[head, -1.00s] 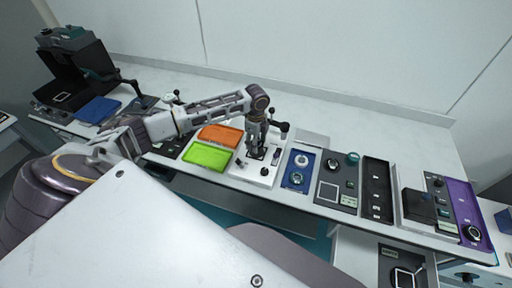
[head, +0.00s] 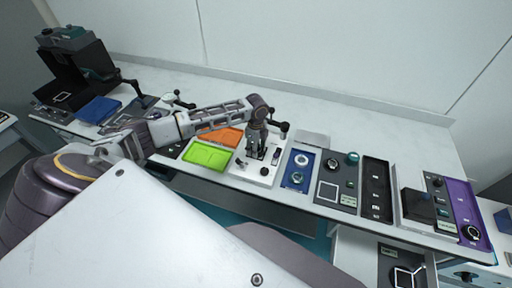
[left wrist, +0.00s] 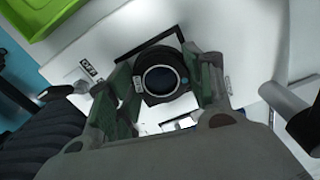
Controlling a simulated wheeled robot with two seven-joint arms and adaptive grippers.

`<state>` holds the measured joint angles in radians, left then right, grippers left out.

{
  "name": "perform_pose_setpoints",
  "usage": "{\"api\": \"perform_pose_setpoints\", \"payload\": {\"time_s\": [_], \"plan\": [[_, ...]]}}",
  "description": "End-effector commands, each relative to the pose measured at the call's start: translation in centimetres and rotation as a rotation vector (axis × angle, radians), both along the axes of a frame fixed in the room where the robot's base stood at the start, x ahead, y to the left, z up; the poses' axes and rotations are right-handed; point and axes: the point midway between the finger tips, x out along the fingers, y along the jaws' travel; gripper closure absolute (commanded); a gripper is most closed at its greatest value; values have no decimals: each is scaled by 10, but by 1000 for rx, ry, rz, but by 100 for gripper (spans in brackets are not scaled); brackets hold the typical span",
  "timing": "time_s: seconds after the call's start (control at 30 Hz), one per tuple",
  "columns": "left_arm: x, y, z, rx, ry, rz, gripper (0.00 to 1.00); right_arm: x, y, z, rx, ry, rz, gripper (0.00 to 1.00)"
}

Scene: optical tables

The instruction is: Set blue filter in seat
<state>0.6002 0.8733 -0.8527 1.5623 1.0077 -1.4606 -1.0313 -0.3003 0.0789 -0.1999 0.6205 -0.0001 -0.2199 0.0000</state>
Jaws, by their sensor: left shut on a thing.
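My left gripper (head: 256,154) is over the white board (head: 241,172) in the middle of the bench, fingers pointing down. In the left wrist view its two green-grey fingers are shut on a round black-rimmed filter (left wrist: 161,79) with dark bluish glass. A black square outline (left wrist: 150,43) on the white board shows partly behind the filter and looks like the seat. The filter and fingers hide much of it. I cannot tell whether the filter touches the board. My right gripper is not in view.
An orange tray (head: 220,136) and a green tray (head: 208,155) lie left of the white board. A blue panel (head: 297,169) with round parts lies to its right, then dark panels and a purple panel (head: 465,205). Free bench lies behind.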

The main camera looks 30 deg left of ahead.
Motion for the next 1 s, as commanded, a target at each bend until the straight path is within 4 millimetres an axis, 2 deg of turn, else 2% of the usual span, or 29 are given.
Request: {"api": "perform_pose_setpoints", "payload": {"time_s": [0.2, 0.23, 0.4, 0.77, 1.0], "plan": [[0, 0, -2, 0, 1, 0, 73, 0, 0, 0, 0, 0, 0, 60], [0, 0, -3, 0, 1, 0, 46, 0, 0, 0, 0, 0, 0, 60], [0, 0, -2, 0, 1, 0, 27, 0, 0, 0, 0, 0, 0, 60], [0, 0, -1, 0, 0, 0, 27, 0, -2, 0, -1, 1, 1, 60], [0, 1, 12, 0, 0, 1, 27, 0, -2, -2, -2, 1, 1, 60]]}}
